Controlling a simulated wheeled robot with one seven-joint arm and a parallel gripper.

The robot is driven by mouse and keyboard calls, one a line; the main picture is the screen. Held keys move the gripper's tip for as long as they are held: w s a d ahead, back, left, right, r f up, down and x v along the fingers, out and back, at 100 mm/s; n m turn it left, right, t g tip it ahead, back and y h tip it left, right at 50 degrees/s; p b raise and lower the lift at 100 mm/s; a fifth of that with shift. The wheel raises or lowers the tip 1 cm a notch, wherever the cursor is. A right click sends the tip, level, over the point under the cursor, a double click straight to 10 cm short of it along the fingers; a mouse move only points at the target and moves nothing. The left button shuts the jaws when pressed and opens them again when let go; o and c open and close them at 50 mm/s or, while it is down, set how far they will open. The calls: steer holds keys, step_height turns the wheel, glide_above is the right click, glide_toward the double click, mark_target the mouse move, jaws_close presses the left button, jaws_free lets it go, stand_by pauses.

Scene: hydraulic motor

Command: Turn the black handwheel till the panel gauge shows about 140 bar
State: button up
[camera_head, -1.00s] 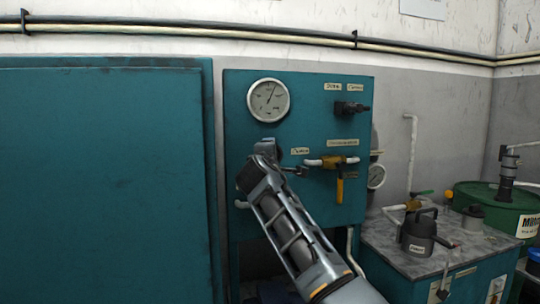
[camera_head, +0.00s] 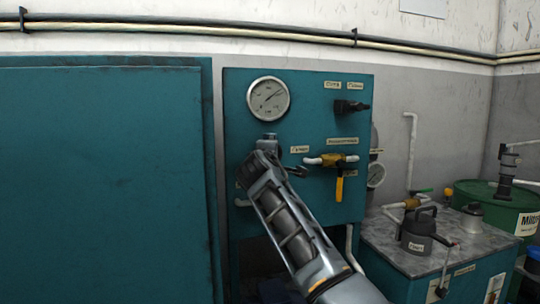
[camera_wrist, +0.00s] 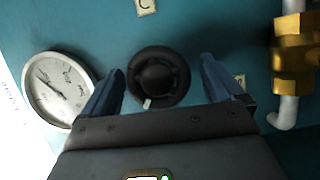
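The black handwheel (camera_wrist: 155,77) shows in the wrist view, on the teal panel, with a small white mark at its lower rim. My gripper (camera_wrist: 162,66) has its two blue fingers spread on either side of the wheel, with a visible gap at each side. In the head view my gripper (camera_head: 268,143) is in front of the panel below the gauge and hides the wheel. The round white panel gauge (camera_head: 268,99) has its needle pointing to the upper right; its numbers are too small to read. The gauge also shows, tilted, in the wrist view (camera_wrist: 58,90).
A brass valve with a yellow lever (camera_head: 339,185) and white pipe sits right of my gripper. A black knob (camera_head: 351,107) juts out above it.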

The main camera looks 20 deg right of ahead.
steer(key=v, duration=0.7)
steer(key=shift+s+b, duration=0.4)
steer(key=shift+a, duration=0.15)
